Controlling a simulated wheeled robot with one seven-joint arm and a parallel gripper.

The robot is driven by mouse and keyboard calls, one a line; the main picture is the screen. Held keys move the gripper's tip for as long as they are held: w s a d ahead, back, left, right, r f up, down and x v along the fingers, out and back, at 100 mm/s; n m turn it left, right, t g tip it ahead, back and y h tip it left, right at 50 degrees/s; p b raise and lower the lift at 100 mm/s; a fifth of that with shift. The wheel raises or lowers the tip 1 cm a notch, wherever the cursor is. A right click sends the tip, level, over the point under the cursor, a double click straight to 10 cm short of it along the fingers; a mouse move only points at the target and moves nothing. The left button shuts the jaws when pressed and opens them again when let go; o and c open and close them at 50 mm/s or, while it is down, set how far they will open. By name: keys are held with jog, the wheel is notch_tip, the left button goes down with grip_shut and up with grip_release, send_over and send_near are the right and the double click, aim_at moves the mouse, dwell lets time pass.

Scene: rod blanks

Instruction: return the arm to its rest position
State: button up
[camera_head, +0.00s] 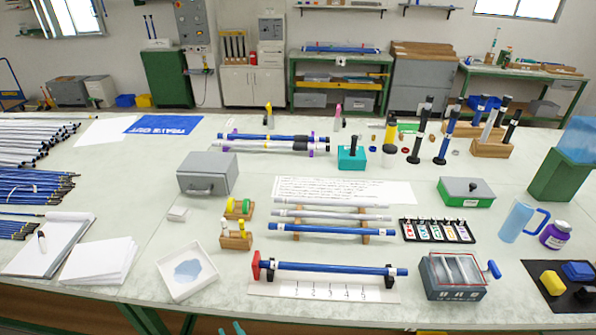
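My arm and my gripper do not show in the head view, so I cannot see whether the gripper is open or shut. The long pale worktable (130,205) fills the middle of the view. A blue rod (330,269) lies at its front on a white numbered scale (320,289), with a red stop (256,266) at its left end. Behind it, another blue rod (330,230) and several white rods lie across wooden rests.
Bundles of rods (35,185) cover the left side. A grey box (207,174), a white tray (187,271), a crank device (455,276), a light-blue jug (518,222) and a green box (466,191) stand on the table. Upright rods (447,138) rise at back right. Bare tabletop shows at centre left.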

jog(key=s+d+f+m+t+h, duration=0.2)
jog(key=s+d+f+m+h, duration=0.15)
jog(key=s+d, duration=0.8)
jog(key=s+d+r+m+t+h, duration=0.1)
jog(key=s+d+r, duration=0.1)
jog(key=s, duration=0.5)
jog(key=s+d+r+m+h, duration=0.1)
jog(key=s+d+r+h, duration=0.1)
jog(key=s, duration=0.5)
jog(key=shift+d+r+m+t, duration=0.4)
jog(key=shift+d+r, duration=0.2)
jog(key=shift+r, duration=0.25)
jog(key=shift+d+h, duration=0.15)
jog(key=shift+h, duration=0.2)
